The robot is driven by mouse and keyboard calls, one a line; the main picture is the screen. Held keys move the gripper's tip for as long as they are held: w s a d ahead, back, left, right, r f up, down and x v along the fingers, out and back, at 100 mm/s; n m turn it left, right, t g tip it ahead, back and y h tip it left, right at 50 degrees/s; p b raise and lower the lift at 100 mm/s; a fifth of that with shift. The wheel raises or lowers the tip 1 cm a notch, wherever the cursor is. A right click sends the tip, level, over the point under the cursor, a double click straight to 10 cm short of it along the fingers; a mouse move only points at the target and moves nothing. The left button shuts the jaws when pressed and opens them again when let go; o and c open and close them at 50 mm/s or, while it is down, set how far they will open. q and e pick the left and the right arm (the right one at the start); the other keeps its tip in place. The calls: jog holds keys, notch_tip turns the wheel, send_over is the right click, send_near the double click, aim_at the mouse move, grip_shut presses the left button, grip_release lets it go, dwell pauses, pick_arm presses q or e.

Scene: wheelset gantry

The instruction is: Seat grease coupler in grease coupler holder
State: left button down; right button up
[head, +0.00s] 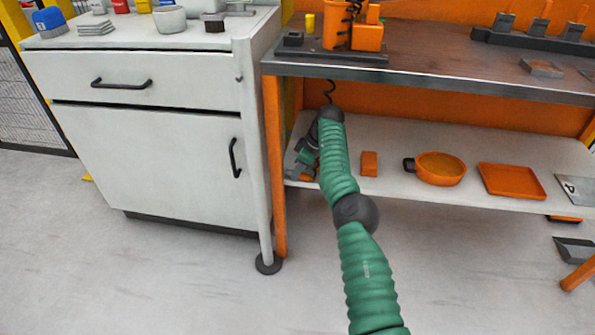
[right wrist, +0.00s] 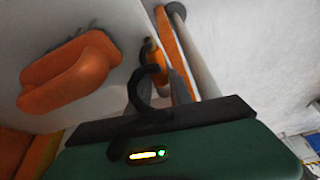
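The orange grease unit (head: 338,36) stands on the bench top with a black coiled hose. A length of hose (head: 329,90) hangs below the bench edge, behind my right arm. My right gripper (head: 300,172) is low at the left end of the lower shelf. In the right wrist view a black curled hose (right wrist: 151,80) crosses in front of my grey fingers, and a small orange and black piece (right wrist: 157,62) shows by the fingertips. Whether that piece is the grease coupler, and whether the fingers grip it, is unclear. I cannot make out the coupler holder. My left gripper is out of view.
The lower shelf (head: 460,205) holds an orange block (head: 369,163), a round orange pan (head: 440,168) and an orange tray (head: 511,181). A white cabinet (head: 160,160) stands close on the left, beside the orange bench leg (head: 275,165). The floor in front is clear.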

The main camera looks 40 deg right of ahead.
jog(key=shift+o, duration=1.4)
jog(key=v, duration=0.2)
jog(key=shift+s+d+r+b, duration=0.1)
jog(key=shift+d+r+b, duration=0.05)
jog(key=shift+r+b, duration=0.25)
jog(key=p+v, duration=0.1)
jog(key=v, duration=0.3)
jog(key=shift+r, duration=0.15)
jog(key=shift+s+r, duration=0.1)
